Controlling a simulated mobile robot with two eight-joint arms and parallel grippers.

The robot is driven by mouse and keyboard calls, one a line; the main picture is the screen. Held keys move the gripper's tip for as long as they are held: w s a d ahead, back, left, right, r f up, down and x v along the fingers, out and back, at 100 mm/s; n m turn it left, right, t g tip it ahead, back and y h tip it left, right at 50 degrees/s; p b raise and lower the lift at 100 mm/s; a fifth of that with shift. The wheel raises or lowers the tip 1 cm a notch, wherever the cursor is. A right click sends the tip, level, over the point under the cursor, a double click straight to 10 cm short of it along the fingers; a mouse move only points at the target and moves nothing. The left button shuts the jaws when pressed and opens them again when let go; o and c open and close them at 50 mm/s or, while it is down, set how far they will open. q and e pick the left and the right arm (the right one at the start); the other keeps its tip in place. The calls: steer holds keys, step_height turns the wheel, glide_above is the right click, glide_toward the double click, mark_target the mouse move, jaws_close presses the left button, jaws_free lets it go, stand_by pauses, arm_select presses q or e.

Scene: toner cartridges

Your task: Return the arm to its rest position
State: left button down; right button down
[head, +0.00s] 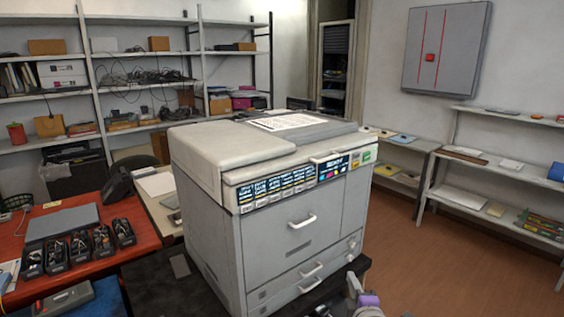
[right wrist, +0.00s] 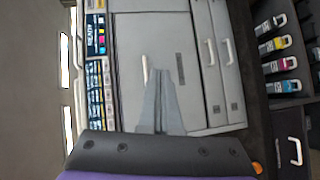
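My right gripper (head: 352,282) shows at the bottom edge of the head view, in front of the lower right of the printer's front, with a purple band on its arm. In the right wrist view its two grey fingers (right wrist: 159,90) lie close together, shut, with nothing seen between them. They point toward the front of the large grey printer (head: 292,235), whose door and drawers look closed. The printer also fills the middle of the right wrist view (right wrist: 150,38). My left gripper is not in view.
In the right wrist view, toner cartridges with black, yellow (right wrist: 274,44), magenta (right wrist: 279,65) and cyan ends sit at the right, near a dark drawer with a white handle (right wrist: 296,150). A red table (head: 90,275) with black bins stands at left. Brown floor (head: 455,270) is clear at right.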

steer(key=s+f+m+g, duration=0.3)
steer(key=s+f+m, duration=0.2)
steer(key=s, duration=0.4)
steer(key=s+f+m+g, duration=0.4)
steer(key=s+m, duration=0.2)
steer(key=s, duration=0.4)
steer(key=s+f+m+g, duration=0.3)
steer(key=s+f+m, duration=0.2)
steer(key=s, duration=0.5)
steer(key=shift+d+f+m+g+p, duration=0.25)
steer(key=shift+f+m+g+p, duration=0.05)
steer(key=shift+m+p, duration=0.2)
